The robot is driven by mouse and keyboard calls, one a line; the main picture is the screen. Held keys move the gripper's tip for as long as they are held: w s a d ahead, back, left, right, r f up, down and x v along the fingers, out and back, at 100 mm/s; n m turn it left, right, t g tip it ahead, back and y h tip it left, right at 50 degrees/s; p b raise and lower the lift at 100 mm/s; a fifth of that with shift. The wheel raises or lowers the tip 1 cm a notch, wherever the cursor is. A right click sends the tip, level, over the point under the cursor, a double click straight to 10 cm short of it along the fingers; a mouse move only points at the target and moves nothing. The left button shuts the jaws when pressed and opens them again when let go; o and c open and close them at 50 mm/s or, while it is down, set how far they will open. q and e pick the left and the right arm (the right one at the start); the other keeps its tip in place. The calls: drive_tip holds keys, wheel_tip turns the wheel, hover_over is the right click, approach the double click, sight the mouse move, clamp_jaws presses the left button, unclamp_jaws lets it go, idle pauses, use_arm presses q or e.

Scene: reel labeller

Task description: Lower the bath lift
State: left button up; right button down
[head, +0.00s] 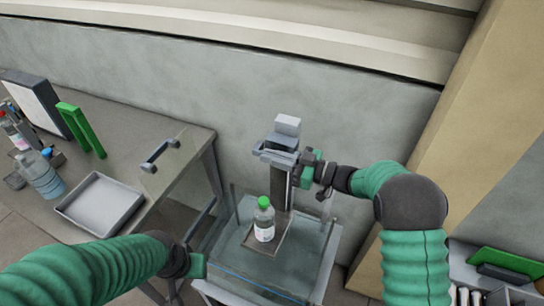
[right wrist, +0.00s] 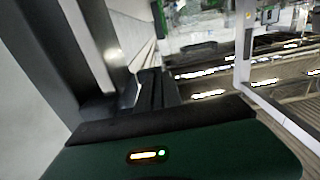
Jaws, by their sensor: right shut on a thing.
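The bath lift (head: 281,190) is a dark upright column with a grey crosspiece and light block on top, at the back of a clear-walled bath (head: 325,265). A bottle (head: 264,222) with a green cap stands upright on the lift's small tray (head: 285,243), inside the bath walls. My right gripper (head: 308,169) is beside the upper column and shut on part of the lift; its fingers hide the held part. In the right wrist view the dark gripper fingers (right wrist: 152,90) point toward a dark grey post. My left gripper (head: 197,266) is by the bath's left edge; its fingers are unclear.
On the left, a grey table (head: 120,120) holds an empty metal tray (head: 100,205), a green stand (head: 82,130), a clear blue bottle (head: 42,177) and a dark-framed panel (head: 35,102). A wall stands close behind the lift. A green-topped bin is at far right.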

drive_tip(key=shift+d, duration=0.1)
idle(0.3)
drive_tip(key=b, duration=1.2)
hover_over(273, 203)
drive_tip(key=s, duration=0.4)
wheel_tip(273, 203, down, 22)
drive_tip(key=shift+f, duration=0.25)
drive_tip(key=c, duration=1.5)
unclamp_jaws()
drive_tip(key=shift+r, duration=0.15)
